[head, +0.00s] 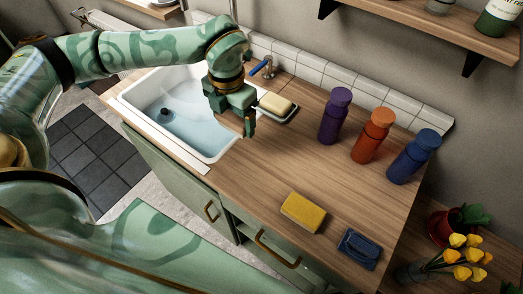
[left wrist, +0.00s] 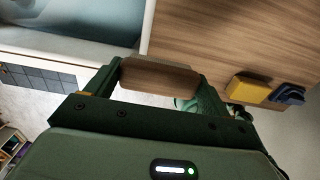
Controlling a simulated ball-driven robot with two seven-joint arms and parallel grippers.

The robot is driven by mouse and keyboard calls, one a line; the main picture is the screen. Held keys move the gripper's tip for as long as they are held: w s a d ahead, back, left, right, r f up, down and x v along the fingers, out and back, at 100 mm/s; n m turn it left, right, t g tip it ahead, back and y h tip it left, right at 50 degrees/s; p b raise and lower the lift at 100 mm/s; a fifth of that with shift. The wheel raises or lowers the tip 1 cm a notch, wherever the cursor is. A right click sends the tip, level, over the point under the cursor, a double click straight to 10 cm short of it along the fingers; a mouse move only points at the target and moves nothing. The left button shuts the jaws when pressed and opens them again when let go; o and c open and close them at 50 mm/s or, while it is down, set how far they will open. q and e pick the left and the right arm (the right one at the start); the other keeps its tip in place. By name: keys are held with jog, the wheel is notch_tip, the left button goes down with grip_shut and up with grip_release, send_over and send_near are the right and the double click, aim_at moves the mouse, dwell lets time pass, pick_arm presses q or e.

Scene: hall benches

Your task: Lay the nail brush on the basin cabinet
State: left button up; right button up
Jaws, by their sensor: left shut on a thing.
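My left gripper (head: 249,128) is over the right rim of the sink, above the wooden top of the basin cabinet (head: 275,155). In the left wrist view my left gripper (left wrist: 160,80) is shut on a brown wooden block, which looks like the nail brush (left wrist: 158,77). The brush lies crosswise between the two fingers; bristles are not visible. In the head view the gripper hides the brush. The cabinet top (left wrist: 210,40) also shows in the left wrist view, behind the brush. I cannot tell the height above the top. My right gripper is in neither view.
A water-filled sink (head: 170,112) is at left, with a soap dish holding a bar of soap (head: 276,103) beside it. Purple (head: 335,116), orange (head: 372,136) and blue (head: 413,157) bottles stand behind. A yellow sponge (head: 303,212) and a dark blue item (head: 358,249) lie in front. The middle is clear.

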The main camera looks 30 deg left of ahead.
pick_arm(q)
jog(key=b, duration=0.1)
send_over(257, 160)
jog(key=f, duration=0.5)
jog(key=shift+w+a+f, duration=0.1)
jog(key=shift+a+f, duration=0.2)
jog(key=shift+f, duration=0.1)
jog(key=f, duration=0.1)
jog(key=f+b, duration=0.1)
jog(key=f, duration=0.2)
jog(key=shift+d+b, duration=0.35)
jog(key=shift+r, duration=0.1)
jog(key=o, duration=1)
notch_tip(257, 160, up, 12)
jog(key=p, duration=0.3)
